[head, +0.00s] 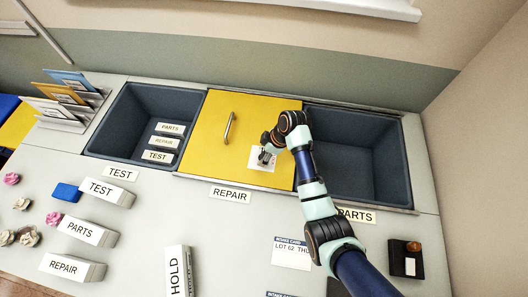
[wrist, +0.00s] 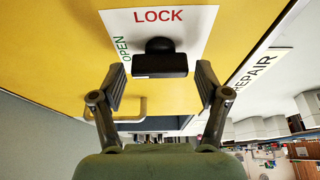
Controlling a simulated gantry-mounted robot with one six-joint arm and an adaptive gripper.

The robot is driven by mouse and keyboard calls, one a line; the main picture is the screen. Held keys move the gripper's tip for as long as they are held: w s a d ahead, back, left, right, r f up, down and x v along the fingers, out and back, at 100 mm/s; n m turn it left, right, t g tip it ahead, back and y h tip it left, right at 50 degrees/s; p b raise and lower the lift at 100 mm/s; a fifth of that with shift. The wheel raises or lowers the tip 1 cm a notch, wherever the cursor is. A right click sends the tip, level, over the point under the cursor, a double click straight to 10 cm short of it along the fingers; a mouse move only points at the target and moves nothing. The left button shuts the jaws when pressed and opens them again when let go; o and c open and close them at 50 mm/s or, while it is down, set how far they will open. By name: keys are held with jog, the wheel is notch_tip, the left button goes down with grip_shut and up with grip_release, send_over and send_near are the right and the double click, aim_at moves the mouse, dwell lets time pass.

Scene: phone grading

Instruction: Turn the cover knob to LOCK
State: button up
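The yellow cover (head: 201,135) lies shut over the middle bin. On it is a white label (head: 257,179) with my gripper (head: 265,150) over it. In the wrist view the label (wrist: 195,28) reads LOCK in red at the top and OPEN in green at the left. The black cover knob (wrist: 160,65) has its bar lying crosswise in that view; which word it points to I cannot tell. My gripper (wrist: 161,80) is open, one finger on either side of the knob with visible gaps. In the head view the knob is hidden behind my gripper.
A metal handle (head: 228,127) stands on the cover left of the label. Open dark bins flank the cover: left (head: 118,124), with label blocks inside, and right (head: 390,160), empty. Label blocks, a HOLD block (head: 178,270) and a small black box (head: 405,259) stand in front.

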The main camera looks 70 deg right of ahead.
jog(key=c, duration=0.8)
jog(key=shift+o, duration=0.2)
jog(key=shift+r+m+p, duration=0.15)
jog(key=shift+m+p, duration=0.15)
jog(key=shift+p, duration=0.25)
jog(key=m+p, duration=0.1)
jog(key=m+h+p, duration=0.1)
jog(key=p, duration=0.1)
jog(key=shift+a+r+m+p, duration=0.15)
jog(key=shift+r+m+p, duration=0.05)
jog(key=shift+m+p, duration=0.1)
jog(key=m+h+p, duration=0.1)
jog(key=m+p, duration=0.2)
jog(key=shift+m+h+p, duration=0.3)
jog(key=shift+m, duration=0.1)
jog(key=m+h+p, duration=0.1)
jog(key=m, duration=0.1)
jog(key=m+g+p, duration=0.1)
jog(key=m+p, duration=0.1)
jog(key=m, duration=0.1)
jog(key=shift+w+a+f+g+h, duration=0.1)
jog(key=shift+a+f+g+h, duration=0.1)
jog(key=shift+g+h, duration=0.15)
jog(key=m+g, duration=0.1)
jog(key=m, duration=0.2)
jog(key=m+g+h, duration=0.1)
jog(key=m, duration=0.1)
jog(key=shift+f+m, duration=0.15)
jog(key=shift+m, duration=0.25)
